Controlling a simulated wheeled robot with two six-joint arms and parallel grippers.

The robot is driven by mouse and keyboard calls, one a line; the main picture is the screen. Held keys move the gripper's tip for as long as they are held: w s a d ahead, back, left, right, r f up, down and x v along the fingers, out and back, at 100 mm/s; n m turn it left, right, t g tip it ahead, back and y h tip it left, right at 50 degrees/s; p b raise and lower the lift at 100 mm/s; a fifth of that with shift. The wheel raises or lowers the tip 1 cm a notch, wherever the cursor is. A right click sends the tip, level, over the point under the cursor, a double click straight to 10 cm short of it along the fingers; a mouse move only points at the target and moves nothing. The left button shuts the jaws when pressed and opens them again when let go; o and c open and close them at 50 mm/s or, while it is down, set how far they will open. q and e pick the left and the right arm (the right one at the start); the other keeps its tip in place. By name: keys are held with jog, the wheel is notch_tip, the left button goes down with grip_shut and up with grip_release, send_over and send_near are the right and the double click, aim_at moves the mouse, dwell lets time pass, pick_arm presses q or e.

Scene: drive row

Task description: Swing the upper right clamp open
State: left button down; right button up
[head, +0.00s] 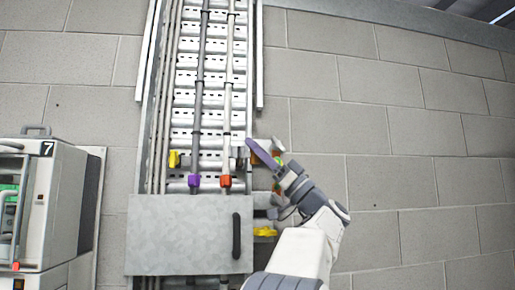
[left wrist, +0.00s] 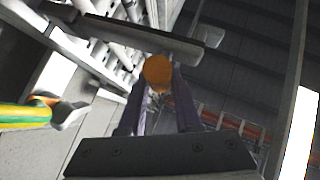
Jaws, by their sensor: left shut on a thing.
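My left gripper (head: 256,149), with purple fingers, reaches the right edge of the cable tray in the head view. In the left wrist view its two fingers (left wrist: 158,88) close on a round orange knob (left wrist: 158,71) at their tips. I take it for the handle of the upper right clamp; a bit of orange (head: 252,158) shows beside the finger in the head view. The fingers and hand hide most of this clamp, so its angle cannot be told. My right gripper is not in view.
A yellow clamp handle (head: 174,159) sits at upper left, another (head: 265,232) at lower right. A grey cover (head: 180,235) with a dark handle is below. A green-yellow cable (left wrist: 25,116) ends near my gripper. A machine marked 7 (head: 45,205) stands left.

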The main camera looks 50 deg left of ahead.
pick_arm(q)
jog(key=shift+w+a, duration=0.1)
jog(key=shift+w, duration=0.15)
jog(key=c, duration=0.9)
grip_release()
jog(key=shift+f, duration=0.1)
jog(key=o, duration=0.3)
jog(key=shift+a, duration=0.2)
jog(key=shift+d, duration=0.2)
jog(key=shift+f, duration=0.15)
jog(key=b+v, duration=0.5)
jog(key=v, duration=0.5)
jog(key=shift+d, duration=0.2)
